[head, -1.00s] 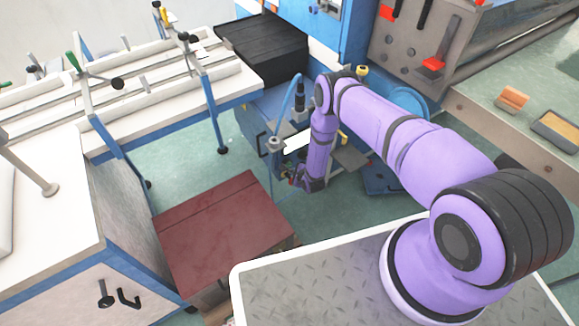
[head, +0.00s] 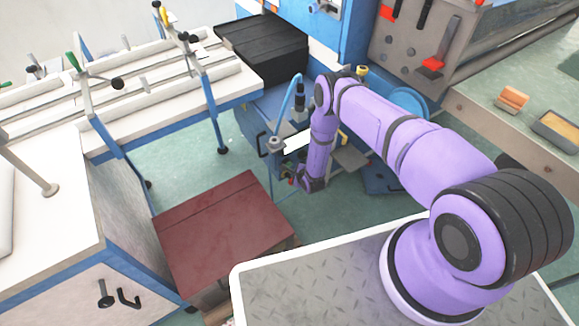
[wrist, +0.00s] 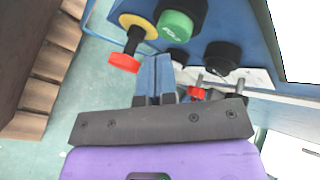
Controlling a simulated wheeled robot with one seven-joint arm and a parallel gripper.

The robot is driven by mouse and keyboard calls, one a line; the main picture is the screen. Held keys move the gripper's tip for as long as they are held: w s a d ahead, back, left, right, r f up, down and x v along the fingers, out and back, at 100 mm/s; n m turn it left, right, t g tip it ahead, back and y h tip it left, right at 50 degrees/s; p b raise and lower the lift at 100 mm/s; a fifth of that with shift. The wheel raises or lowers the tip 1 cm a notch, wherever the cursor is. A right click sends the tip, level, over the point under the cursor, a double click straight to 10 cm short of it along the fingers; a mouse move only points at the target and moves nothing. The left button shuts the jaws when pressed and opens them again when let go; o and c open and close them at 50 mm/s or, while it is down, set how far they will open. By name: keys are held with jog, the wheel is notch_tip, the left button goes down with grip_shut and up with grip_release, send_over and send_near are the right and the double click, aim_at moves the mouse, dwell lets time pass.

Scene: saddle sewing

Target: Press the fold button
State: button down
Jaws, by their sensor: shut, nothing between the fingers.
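A round green button (wrist: 175,24) in a black collar sits on a blue machine panel (wrist: 228,22) at the top of the wrist view. Pale lettering on it looks like the fold label but is too small to read surely. My gripper (wrist: 158,60) is shut and empty, its two blue-grey fingers side by side. In the picture its tips are just below the green button; I cannot tell whether they touch the panel. In the head view my arm reaches down beside the blue sewing machine, and the button cannot be made out there.
Left of the green button is a red knob (wrist: 123,62) on a black stem with a yellow ring (wrist: 138,24). Right of it is a black knob (wrist: 222,56). A smaller red knob (wrist: 196,93) lies right of the fingers. A dark red box (head: 220,230) stands on the floor.

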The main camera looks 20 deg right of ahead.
jog(key=shift+w, duration=0.15)
dwell(0.6)
jog(key=shift+w+a, duration=0.15)
jog(key=shift+w, duration=0.1)
jog(key=shift+w+a, duration=0.15)
jog(key=shift+w, duration=0.4)
dwell(0.9)
jog(key=shift+s, duration=0.15)
jog(key=shift+s+d, duration=0.25)
jog(key=shift+s, duration=0.5)
jog(key=shift+s+d, duration=0.25)
jog(key=shift+s, duration=0.55)
jog(key=shift+s+d, duration=0.3)
jog(key=shift+s, duration=0.5)
jog(key=shift+s+d, duration=0.25)
jog(key=shift+s, duration=0.55)
